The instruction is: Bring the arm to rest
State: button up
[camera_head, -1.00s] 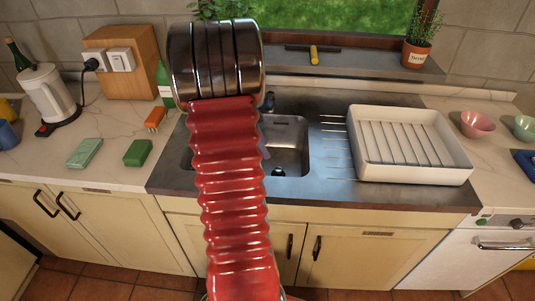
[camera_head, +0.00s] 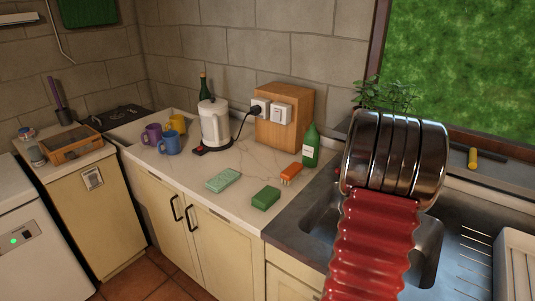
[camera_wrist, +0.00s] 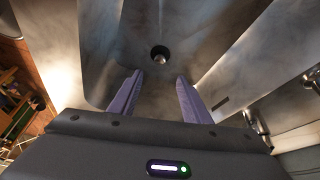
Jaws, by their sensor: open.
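My gripper (camera_wrist: 158,92) is in the wrist view, its two purple-grey fingers apart with nothing between them. It points down toward the steel sink basin (camera_wrist: 140,60), with the round drain (camera_wrist: 160,54) visible beyond the fingertips. In the head view my red ribbed arm with its metal cuff stands over the sink (camera_head: 425,255), on the right side of the picture. The gripper itself is hidden behind the arm there.
On the counter left of the sink are a green sponge (camera_head: 265,198), an orange brush (camera_head: 291,173), a green bottle (camera_head: 311,146), a pale green block (camera_head: 223,180), a white kettle (camera_head: 214,125) and several mugs. A white dish rack (camera_head: 512,265) stands at the right edge.

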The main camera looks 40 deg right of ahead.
jog(key=w+a+r+n+t, duration=0.2)
jog(key=w+a+r+n, duration=0.25)
jog(key=a, duration=0.45)
jog(key=w+a+r+n+t+h, duration=0.1)
jog(key=w+a+r+n, duration=0.4)
jog(key=a, duration=0.3)
jog(key=w+a+r+n+t, duration=0.25)
jog(key=w+a+n, duration=0.25)
jog(key=w+a, duration=0.3)
jog(key=s+a+r+n+t+y, duration=0.1)
jog(key=s+a+r+n+t, duration=0.1)
jog(key=a+n, duration=0.6)
jog(key=s+a+r+n+t+y, duration=0.2)
jog(key=a+n, duration=0.6)
jog(key=a, duration=1.1)
jog(key=shift+s+a, duration=0.15)
jog(key=shift+s, duration=0.95)
jog(key=shift+c, duration=0.4)
